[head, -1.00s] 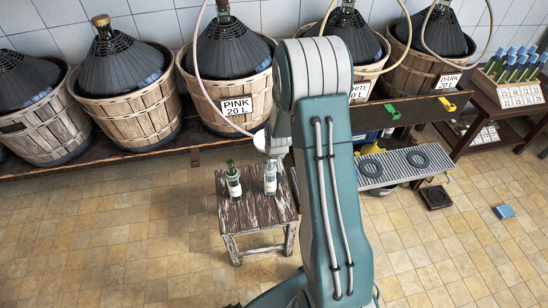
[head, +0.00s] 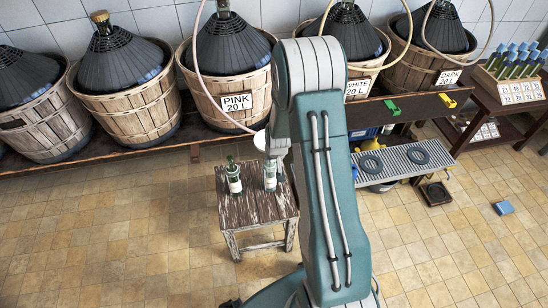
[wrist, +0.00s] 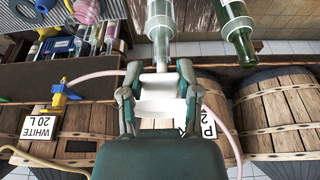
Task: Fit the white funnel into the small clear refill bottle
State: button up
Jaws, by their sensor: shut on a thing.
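The white funnel (wrist: 158,106) is between my gripper's (wrist: 158,92) two fingers in the wrist view, and the gripper is shut on it. The small clear refill bottle (head: 270,177) stands upright on a worn wooden stool (head: 258,208).
A green bottle (head: 233,178) stands on the stool just left of the clear one. Basketed demijohns line the shelf behind, with a pink hose (head: 205,70) hanging close by. A grey slatted bench (head: 405,162) is at right. The tiled floor at left is clear.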

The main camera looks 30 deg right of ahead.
jog(key=shift+f, duration=1)
jog(key=o, duration=1.1)
jog(key=shift+c, duration=0.2)
jog(key=v, duration=1.1)
jog(key=shift+s+r, duration=0.15)
jog(key=shift+r, duration=0.25)
jog(key=shift+a, duration=0.1)
